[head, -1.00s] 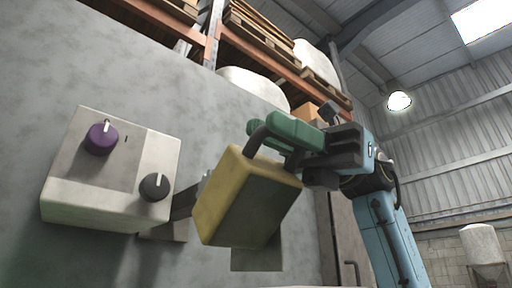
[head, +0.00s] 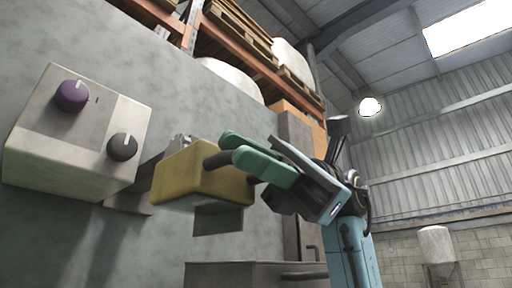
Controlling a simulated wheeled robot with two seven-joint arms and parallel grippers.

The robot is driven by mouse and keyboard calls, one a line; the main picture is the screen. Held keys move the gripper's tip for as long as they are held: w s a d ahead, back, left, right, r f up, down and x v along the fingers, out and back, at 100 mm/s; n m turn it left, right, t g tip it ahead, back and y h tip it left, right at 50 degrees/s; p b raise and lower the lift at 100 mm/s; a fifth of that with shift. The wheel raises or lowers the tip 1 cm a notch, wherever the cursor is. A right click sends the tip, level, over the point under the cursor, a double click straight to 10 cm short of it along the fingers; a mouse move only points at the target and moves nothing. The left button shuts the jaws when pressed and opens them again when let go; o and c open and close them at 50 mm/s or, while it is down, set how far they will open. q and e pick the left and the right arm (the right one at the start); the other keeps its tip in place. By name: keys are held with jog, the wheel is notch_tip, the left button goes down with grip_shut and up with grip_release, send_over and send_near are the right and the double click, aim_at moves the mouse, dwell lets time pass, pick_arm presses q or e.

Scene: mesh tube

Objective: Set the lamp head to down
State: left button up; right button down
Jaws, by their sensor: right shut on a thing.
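The lamp head (head: 178,180) is a yellow box in the middle of the head view, mounted on a grey bracket at the wall. Its dark front face is turned out of sight, and yellow sides show. A dark bar handle (head: 214,160) sticks out from it. My right gripper (head: 236,154), with green fingers, is shut on this handle from the right. The fingers and wrist hide part of the handle and the lamp head's right end. My left gripper is not in view.
A pale control box (head: 70,165) with a purple knob (head: 72,95) and a black knob (head: 122,147) is on the wall left of the lamp head. A grey cabinet (head: 240,274) with a bar handle stands below. Pallet racking (head: 265,62) rises behind the wall.

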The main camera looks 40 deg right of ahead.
jog(key=shift+w+a+f, duration=0.1)
jog(key=shift+a+f, duration=0.15)
jog(key=shift+f, duration=0.3)
jog(key=c, duration=1.7)
grip_release()
jog(key=shift+c, duration=0.2)
jog(key=shift+o, duration=1.4)
jog(key=shift+s+d, duration=0.2)
jog(key=shift+s, duration=0.05)
jog(key=shift+w, duration=0.1)
jog(key=shift+w+a, duration=0.1)
jog(key=shift+w, duration=0.05)
jog(key=shift+r, duration=0.1)
jog(key=shift+w+d, duration=0.1)
jog(key=shift+d, duration=0.35)
jog(key=w+d, duration=0.1)
jog(key=d, duration=1.1)
jog(key=shift+w+d+r+b, duration=0.2)
jog(key=shift+w+d+b, duration=0.05)
jog(key=shift+w+b, duration=0.15)
